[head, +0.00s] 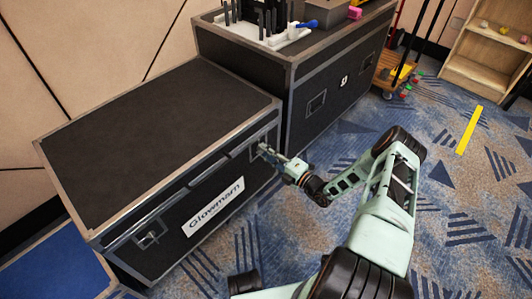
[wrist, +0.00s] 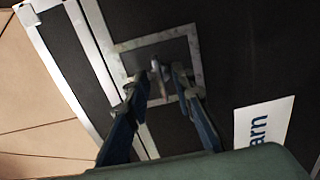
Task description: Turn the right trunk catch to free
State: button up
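The black trunk (head: 150,130) with metal edges and a "Glowmarn" label stands closed at the left in the head view. Its right catch shows in the wrist view as a square metal plate (wrist: 194,42) with a small upright turn piece (wrist: 156,64) in its middle. My gripper (wrist: 161,76) is at this catch, with one finger on each side of the turn piece. The fingers stand apart, and I see no clear contact with it. In the head view my gripper (head: 266,151) reaches the trunk's front right and mostly hides this catch. The left catch (head: 149,238) is clear.
A second black case (head: 330,85) stands just right of the trunk, with a white rack (head: 270,35) and tools on top. A blue-topped box (head: 60,272) is at the lower left. Carpet (head: 290,235) in front is open. A wooden shelf (head: 480,65) stands at the far right.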

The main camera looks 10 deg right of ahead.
grip_shut()
jog(key=shift+n, duration=0.3)
jog(key=shift+w+a+n+p, duration=0.1)
jog(key=shift+n+p, duration=0.5)
jog(key=shift+n, duration=8.1)
grip_release()
